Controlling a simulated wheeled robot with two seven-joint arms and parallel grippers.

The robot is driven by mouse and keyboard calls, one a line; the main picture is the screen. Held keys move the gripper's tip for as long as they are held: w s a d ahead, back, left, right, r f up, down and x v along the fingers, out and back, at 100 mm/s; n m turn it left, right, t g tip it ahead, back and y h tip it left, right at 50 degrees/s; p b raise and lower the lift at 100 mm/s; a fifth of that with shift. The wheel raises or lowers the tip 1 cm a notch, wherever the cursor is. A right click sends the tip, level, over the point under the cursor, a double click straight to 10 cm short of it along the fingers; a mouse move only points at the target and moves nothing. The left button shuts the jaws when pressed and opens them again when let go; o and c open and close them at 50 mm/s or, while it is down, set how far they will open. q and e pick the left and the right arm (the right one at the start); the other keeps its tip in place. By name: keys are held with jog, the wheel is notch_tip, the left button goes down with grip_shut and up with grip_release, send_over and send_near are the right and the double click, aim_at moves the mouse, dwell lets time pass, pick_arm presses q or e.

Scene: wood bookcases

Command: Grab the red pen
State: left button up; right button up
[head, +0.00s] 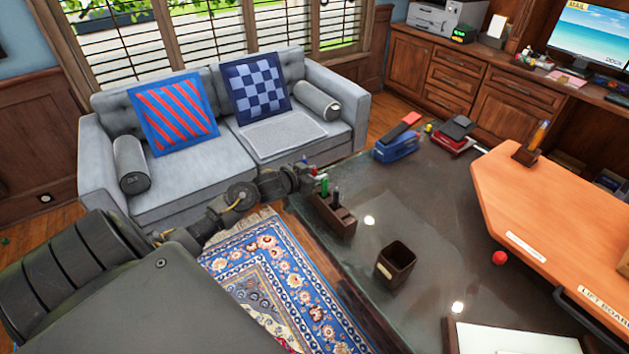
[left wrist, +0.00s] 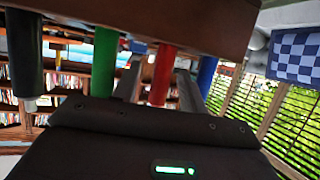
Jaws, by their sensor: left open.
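The red pen (left wrist: 161,76) stands in a brown wooden pen holder (head: 336,217) on the dark desk. In the left wrist view, which is upside down, the pen hangs from the holder (left wrist: 190,22) between a green pen (left wrist: 104,62) and a blue pen (left wrist: 207,75). A black pen (left wrist: 24,60) is at the far left. My left gripper (head: 308,178) is at the holder's far end, in the head view. Its open fingers, also in the left wrist view (left wrist: 160,82), are on either side of the red pen. Contact cannot be told. My right gripper is out of view.
An empty brown cup (head: 396,263) stands near the holder. A blue stapler (head: 395,147), a red ball (head: 499,258) and an orange raised board (head: 540,200) are on the desk. A grey sofa (head: 190,185) stands beyond the desk's left side.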

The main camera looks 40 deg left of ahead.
pick_arm(q)
grip_shut()
dwell(0.3)
notch_tip(320, 180, up, 10)
jog(key=shift+r, duration=0.1)
dwell(0.4)
